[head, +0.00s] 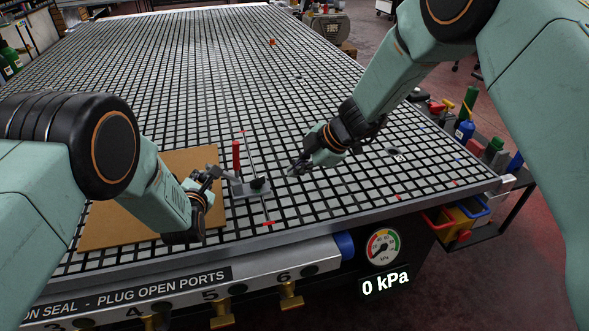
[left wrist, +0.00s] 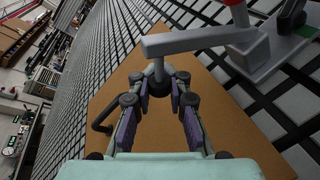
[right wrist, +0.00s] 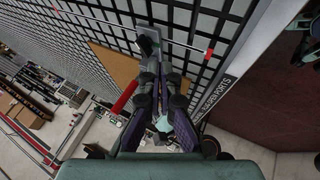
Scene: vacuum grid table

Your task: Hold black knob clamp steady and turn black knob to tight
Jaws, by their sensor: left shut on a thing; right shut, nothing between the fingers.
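The clamp (head: 250,190) stands on the grid table, with a grey base, an upright red handle (head: 236,155) and a black knob (head: 258,183) at its right side. Its grey arm (left wrist: 190,42) reaches out over the brown board and carries a post with a dark foot (left wrist: 161,84). My left gripper (head: 207,180) is at this arm end and shut on the post; its fingers flank the post in the left wrist view (left wrist: 160,92). My right gripper (head: 296,169) is shut and empty, just right of the knob and apart from it. In the right wrist view its fingers partly hide the clamp (right wrist: 147,42).
The brown board (head: 110,220) lies flat on the table under my left arm. A thin rod with red ends (right wrist: 209,55) lies beside the clamp. The front rail has brass ports and a gauge (head: 383,246) reading 0 kPa. The table beyond is mostly clear.

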